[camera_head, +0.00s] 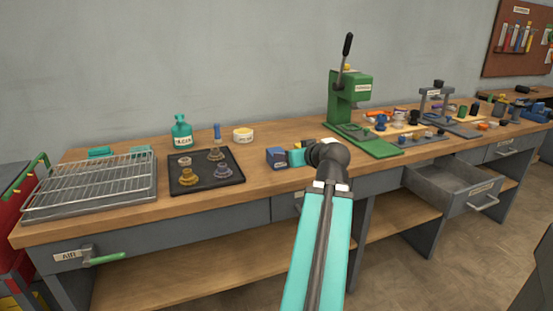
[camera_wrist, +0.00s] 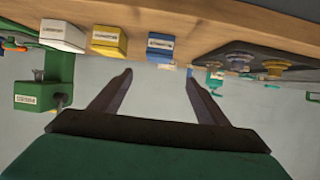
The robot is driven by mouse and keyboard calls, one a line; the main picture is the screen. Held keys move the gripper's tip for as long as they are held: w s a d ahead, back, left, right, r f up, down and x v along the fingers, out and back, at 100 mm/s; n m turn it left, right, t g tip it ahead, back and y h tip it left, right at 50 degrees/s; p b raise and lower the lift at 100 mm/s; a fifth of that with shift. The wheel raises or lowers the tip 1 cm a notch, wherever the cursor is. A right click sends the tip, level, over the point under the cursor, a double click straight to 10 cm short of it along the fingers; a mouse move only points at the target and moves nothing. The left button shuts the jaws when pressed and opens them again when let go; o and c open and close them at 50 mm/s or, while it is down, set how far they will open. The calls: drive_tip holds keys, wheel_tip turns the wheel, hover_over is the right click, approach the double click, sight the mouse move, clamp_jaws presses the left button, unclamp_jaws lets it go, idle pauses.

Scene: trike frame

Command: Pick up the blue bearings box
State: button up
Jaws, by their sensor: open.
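The blue bearings box (camera_head: 276,158) sits on the wooden workbench, just left of the end of my arm in the head view. In the wrist view the blue box (camera_wrist: 160,48) has a white label and lies beyond the fingertips, roughly centred between them. My gripper (camera_wrist: 159,72) is open, with nothing between its two dark fingers. In the head view my gripper (camera_head: 294,158) is close to the blue box at its right side; its fingers are hard to make out there. Whether they touch the box cannot be told.
A yellow box (camera_wrist: 107,40) and a white box (camera_wrist: 63,36) stand beside the blue one. A dark tray (camera_head: 206,181) with metal parts lies left. A green press (camera_head: 349,100) stands right. A wire rack (camera_head: 92,185) is at far left, and a drawer (camera_head: 447,184) hangs open.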

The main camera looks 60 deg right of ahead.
sight(275, 165)
drive_tip(key=shift+d, duration=0.15)
drive_tip(key=p+x, duration=0.1)
drive_tip(key=x, duration=0.2)
drive_tip(key=shift+d+r+p, duration=0.1)
drive_tip(key=shift+r+p, duration=0.1)
drive_tip(key=shift+p, duration=0.2)
drive_tip(key=p+x, duration=0.1)
drive_tip(key=p, duration=0.5)
drive_tip(key=shift+w+d+p, duration=0.2)
drive_tip(key=shift+w+p, duration=0.05)
drive_tip(key=shift+p, duration=0.05)
drive_tip(key=p, duration=0.6)
drive_tip(key=shift+w+d+f, duration=0.15)
drive_tip(key=shift+w+f, duration=0.15)
drive_tip(key=shift+f, duration=0.05)
drive_tip(key=shift+x, duration=1.45)
drive_tip(key=shift+f, duration=0.15)
